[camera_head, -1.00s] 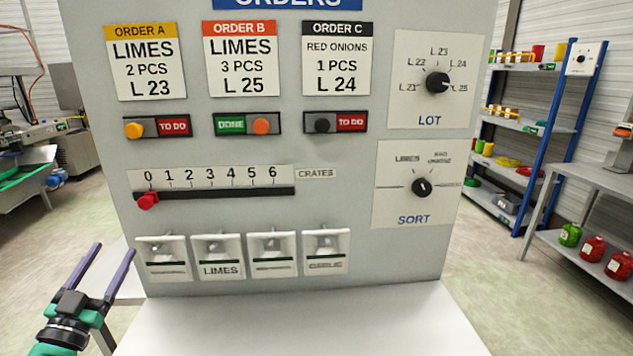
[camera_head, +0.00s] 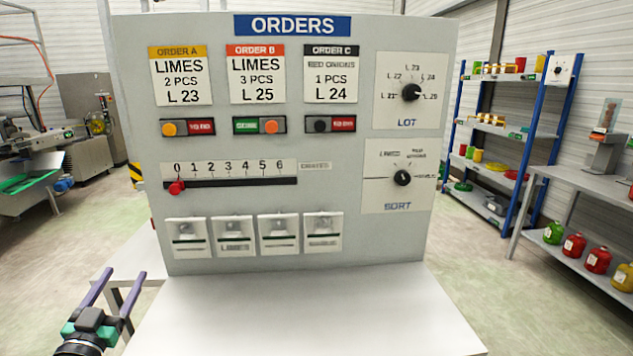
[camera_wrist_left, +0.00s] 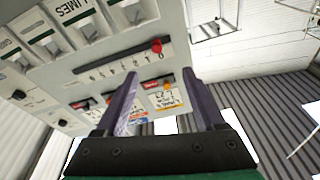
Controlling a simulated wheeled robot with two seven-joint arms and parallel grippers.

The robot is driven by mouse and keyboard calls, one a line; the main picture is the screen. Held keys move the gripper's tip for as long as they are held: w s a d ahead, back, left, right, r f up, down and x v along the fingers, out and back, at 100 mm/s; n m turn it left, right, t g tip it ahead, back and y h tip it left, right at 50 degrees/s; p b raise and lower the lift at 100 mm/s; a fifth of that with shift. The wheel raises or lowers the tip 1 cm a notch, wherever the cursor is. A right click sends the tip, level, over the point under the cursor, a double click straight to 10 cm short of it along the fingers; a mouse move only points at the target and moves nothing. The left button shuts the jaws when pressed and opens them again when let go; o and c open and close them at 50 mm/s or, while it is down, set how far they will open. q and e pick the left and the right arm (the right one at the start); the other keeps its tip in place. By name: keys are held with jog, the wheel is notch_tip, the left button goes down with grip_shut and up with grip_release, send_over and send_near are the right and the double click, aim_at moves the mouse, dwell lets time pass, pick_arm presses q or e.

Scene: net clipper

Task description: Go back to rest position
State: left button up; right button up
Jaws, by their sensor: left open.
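My left gripper (camera_head: 122,290) is at the lower left of the head view, with its two purple fingers apart and nothing between them. It is in front of and to the left of the orders panel (camera_head: 330,215), apart from it. In the left wrist view the open fingers (camera_wrist_left: 165,105) show with the panel (camera_wrist_left: 125,52) beyond them, seen at a turned angle. My right gripper is not in view.
A white tabletop (camera_head: 300,315) lies in front of the panel and is bare. The panel holds a red slider (camera_head: 176,187) at 0, a LOT knob (camera_head: 411,92) and a SORT knob (camera_head: 402,178). A grey table (camera_head: 585,175) and shelves (camera_head: 490,128) stand right.

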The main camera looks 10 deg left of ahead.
pick_arm(q)
jog(key=d+f+g, duration=0.3)
jog(key=d+f, duration=0.1)
jog(key=f, duration=0.1)
jog(key=d+f+g+h, duration=0.1)
jog(key=d+f+g, duration=0.1)
jog(key=d+f, duration=0.2)
jog(key=s+d+f+g+h, duration=0.1)
jog(key=d+f+g, duration=0.2)
jog(key=f, duration=0.4)
jog(key=shift+d+f+n+g, duration=0.3)
jog(key=shift+d+f, duration=0.05)
jog(key=shift+d, duration=0.1)
jog(key=s+d+f+m+g+h, duration=0.2)
jog(key=s+d+f+g+h, duration=0.15)
jog(key=s+d, duration=0.35)
jog(key=s+d+f+m+g+h, duration=0.2)
jog(key=s+d+f+g, duration=0.25)
jog(key=d, duration=0.45)
notch_tip(320, 180, down, 21)
jog(key=s, duration=0.2)
jog(key=s+a+f+g, duration=0.1)
jog(key=s+f, duration=0.7)
jog(key=s+a+f, duration=0.2)
jog(key=s+f, duration=0.6)
jog(key=s, duration=0.1)
jog(key=shift+a+g+y, duration=0.3)
jog(key=shift+g+y, duration=0.05)
jog(key=shift+g, duration=0.05)
